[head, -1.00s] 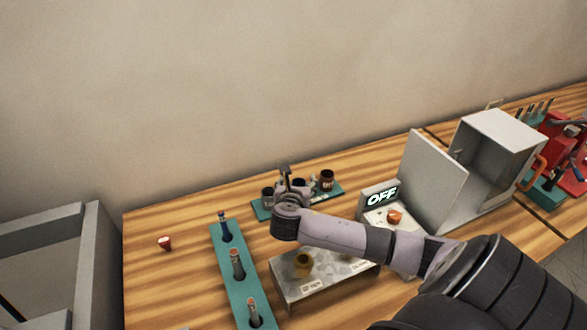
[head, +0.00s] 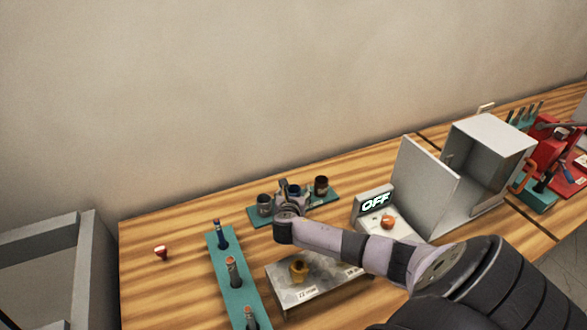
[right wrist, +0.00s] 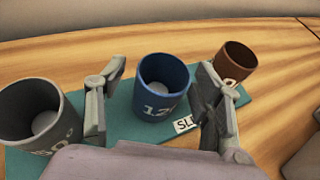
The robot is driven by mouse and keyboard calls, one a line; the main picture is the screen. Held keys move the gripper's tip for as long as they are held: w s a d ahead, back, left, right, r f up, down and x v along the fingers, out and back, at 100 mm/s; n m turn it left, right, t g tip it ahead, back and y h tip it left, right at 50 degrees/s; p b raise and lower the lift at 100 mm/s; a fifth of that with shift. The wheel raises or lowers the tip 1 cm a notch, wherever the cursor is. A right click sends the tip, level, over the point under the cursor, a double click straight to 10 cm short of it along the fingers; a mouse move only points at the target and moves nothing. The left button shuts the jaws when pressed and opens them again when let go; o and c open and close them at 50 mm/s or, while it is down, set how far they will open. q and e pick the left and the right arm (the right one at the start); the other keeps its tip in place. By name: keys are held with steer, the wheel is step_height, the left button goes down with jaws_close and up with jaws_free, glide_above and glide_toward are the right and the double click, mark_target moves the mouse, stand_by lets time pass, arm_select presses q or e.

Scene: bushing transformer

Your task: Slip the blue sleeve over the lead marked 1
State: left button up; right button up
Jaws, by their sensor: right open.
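The blue sleeve (right wrist: 163,88) stands upright on a teal holder between a grey sleeve (right wrist: 32,110) and a brown one (right wrist: 236,66). In the head view the blue sleeve (head: 295,189) is partly hidden by my right gripper (head: 288,190). In the right wrist view the fingers of my right gripper (right wrist: 158,98) are open, one on each side of the blue sleeve; I cannot tell whether they touch it. Several upright leads (head: 232,270) stand along a teal strip (head: 238,293); I cannot read their marks. My left gripper is out of view.
A grey block with a brass fitting (head: 298,270) lies under my right arm. An "OFF" display (head: 375,202) with an orange knob and an open grey box (head: 484,160) stand to the right.

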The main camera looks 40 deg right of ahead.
steer(key=c, duration=0.9)
steer(key=shift+c, duration=0.2)
step_height(320, 180, up, 24)
steer(key=p, duration=0.3)
steer(key=shift+r+p, duration=0.25)
steer(key=shift+p, duration=0.15)
stand_by(0.4)
